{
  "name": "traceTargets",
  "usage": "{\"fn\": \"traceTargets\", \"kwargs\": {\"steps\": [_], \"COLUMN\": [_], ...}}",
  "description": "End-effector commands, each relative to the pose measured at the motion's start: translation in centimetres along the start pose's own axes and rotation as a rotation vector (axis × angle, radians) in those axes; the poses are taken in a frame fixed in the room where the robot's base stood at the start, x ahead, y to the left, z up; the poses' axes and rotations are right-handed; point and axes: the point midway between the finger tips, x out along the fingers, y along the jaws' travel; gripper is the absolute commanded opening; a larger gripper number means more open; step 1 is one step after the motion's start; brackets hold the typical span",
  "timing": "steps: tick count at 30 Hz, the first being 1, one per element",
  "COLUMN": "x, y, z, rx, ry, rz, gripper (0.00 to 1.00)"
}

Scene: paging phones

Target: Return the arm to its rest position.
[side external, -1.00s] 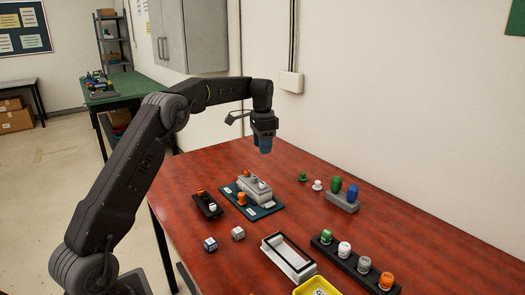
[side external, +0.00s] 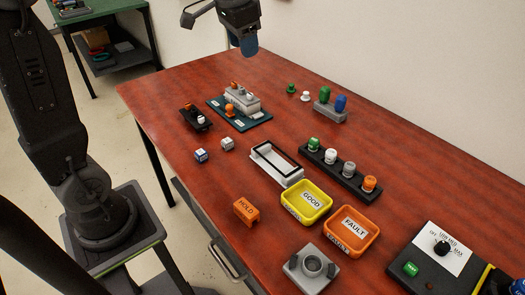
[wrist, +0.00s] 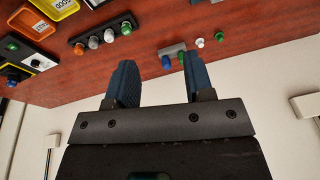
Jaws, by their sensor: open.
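My gripper (side external: 247,48) is in the air above the far part of the red table (side external: 230,165), at the top of the side external view. It is well clear of everything on the table. In the wrist view its two blue fingers stand apart with nothing between them, so my gripper (wrist: 160,72) is open and empty. Most of the upper arm is cut off by the top edge of the side external view.
Below stand a teal base with a grey block (side external: 242,103), a dark block with pegs (side external: 195,117), a white frame (side external: 276,164), a black peg rail (side external: 341,170), a yellow tray (side external: 306,200) and an orange tray (side external: 352,231). The wall (side external: 400,60) is behind.

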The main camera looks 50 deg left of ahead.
Motion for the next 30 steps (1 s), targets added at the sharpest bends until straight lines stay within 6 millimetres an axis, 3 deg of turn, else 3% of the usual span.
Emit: {"fn": "traceTargets", "kwargs": {"steps": [1, 6, 12, 15, 21, 30], "x": [-1.0, -2.2, -1.4, -0.5, 0.6, 0.6], "y": [1.7, 6.4, 10.5, 11.7, 12.7, 12.7], "z": [1.7, 7.4, 14.2, 16.6, 18.9, 18.9], "rx": [-0.009, -0.06, -0.118, -0.141, -0.164, -0.164], "ry": [0.027, 0.112, 0.205, 0.237, 0.267, 0.268], "rz": [-0.004, -0.006, 0.01, 0.02, 0.033, 0.033], "gripper": [0.48, 0.48, 0.48, 0.48, 0.48, 0.48]}}
